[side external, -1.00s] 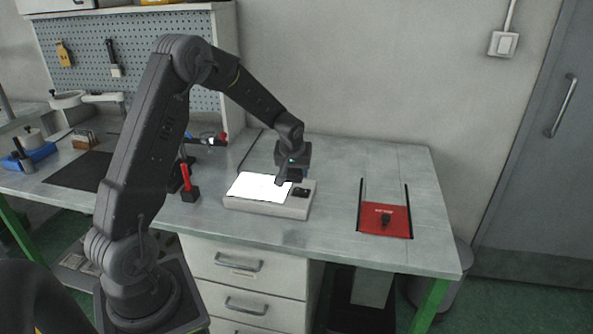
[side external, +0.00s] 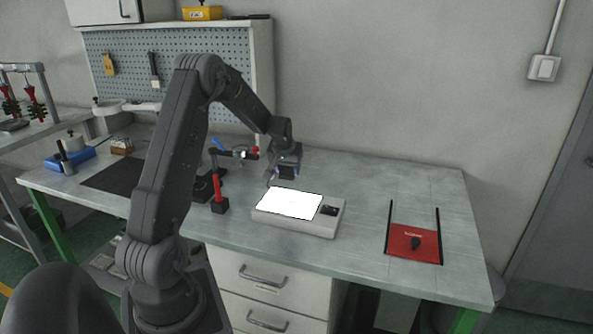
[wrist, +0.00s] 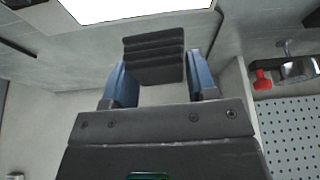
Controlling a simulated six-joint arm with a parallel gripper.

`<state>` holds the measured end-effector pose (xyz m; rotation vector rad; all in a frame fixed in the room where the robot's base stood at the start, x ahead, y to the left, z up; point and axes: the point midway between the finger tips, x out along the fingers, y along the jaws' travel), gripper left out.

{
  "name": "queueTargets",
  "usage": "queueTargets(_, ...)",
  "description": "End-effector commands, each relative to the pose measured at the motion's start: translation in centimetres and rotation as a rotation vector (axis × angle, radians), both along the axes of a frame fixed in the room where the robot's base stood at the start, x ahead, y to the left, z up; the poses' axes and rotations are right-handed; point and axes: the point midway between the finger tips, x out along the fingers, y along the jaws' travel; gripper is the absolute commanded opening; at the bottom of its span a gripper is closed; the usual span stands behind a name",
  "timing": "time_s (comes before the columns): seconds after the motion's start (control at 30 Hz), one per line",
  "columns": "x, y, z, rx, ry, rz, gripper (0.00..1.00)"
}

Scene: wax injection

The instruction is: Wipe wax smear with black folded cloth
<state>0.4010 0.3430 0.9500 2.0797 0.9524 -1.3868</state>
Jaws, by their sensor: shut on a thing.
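My gripper (wrist: 158,75) has blue fingers, which are shut on the black folded cloth (wrist: 154,56) in the wrist view. The cloth shows several stacked folds. In the side view my gripper (side external: 284,174) is behind the far edge of the light box (side external: 293,224), near its far left part. The cloth is too small and dark to make out clearly there. The white lit panel (side external: 290,203) is on top of the box, and part of it shows at the top of the wrist view (wrist: 130,8). I cannot make out a wax smear on the bright panel.
A red tool on a black base (side external: 218,190) stands left of the light box. A red mat (side external: 400,240) with a black item lies at the right. A pegboard (side external: 180,75) is behind. Bare bench (side external: 365,180) lies between box and mat.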

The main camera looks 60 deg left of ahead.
Motion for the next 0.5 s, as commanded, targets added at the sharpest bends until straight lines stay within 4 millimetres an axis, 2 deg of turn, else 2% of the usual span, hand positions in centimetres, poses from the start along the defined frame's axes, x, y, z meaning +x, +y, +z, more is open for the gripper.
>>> queueTargets(0.5,0.0,-0.1,-4.9,-0.002,0.004,-0.001,0.34)
